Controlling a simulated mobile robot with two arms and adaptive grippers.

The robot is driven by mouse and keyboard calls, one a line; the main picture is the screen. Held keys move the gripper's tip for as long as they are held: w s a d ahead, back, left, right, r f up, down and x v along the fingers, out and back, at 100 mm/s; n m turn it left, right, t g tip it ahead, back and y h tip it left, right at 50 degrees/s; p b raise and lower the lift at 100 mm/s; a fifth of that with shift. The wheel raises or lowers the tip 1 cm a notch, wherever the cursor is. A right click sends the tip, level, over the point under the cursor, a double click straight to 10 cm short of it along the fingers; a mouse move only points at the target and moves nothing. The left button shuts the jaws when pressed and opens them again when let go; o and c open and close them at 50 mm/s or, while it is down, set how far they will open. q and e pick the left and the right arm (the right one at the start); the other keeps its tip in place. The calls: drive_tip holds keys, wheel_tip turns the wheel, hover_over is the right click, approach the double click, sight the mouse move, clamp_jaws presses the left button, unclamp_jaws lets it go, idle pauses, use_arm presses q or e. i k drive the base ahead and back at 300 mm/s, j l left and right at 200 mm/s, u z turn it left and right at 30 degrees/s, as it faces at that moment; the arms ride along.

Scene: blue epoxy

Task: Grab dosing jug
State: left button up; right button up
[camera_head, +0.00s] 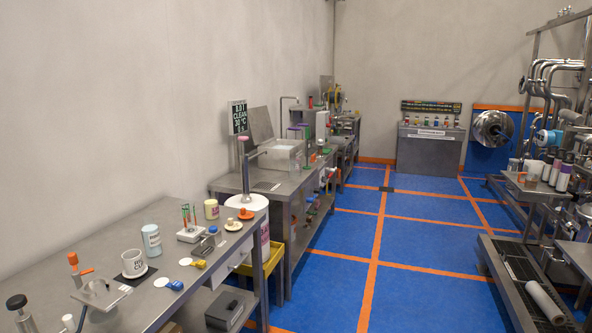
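A white jug-like cup (134,264) with dark lettering stands upright on a dark flat pad on the near steel bench (110,247). It looks most like the dosing jug, but I cannot tell for sure at this size. A pale blue labelled container (151,240) stands just behind it to the right. Neither of my grippers shows in the head view.
Near the cup are a metal plate fixture with an orange-handled tool (74,264), a test-tube rack (189,233) and a cream jar (211,209). A pipe rack (555,90) lines the right. The blue floor (400,260) between is mostly clear.

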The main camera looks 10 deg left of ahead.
sight(294, 164)
drive_tip(key=i, duration=2.65)
drive_tip(key=i+l, duration=0.1)
drive_tip(key=i, duration=1.05)
drive_tip(key=i+l+u, duration=0.1)
drive_tip(key=i, duration=0.45)
drive_tip(key=i+l, duration=0.15)
drive_tip(key=i, duration=0.4)
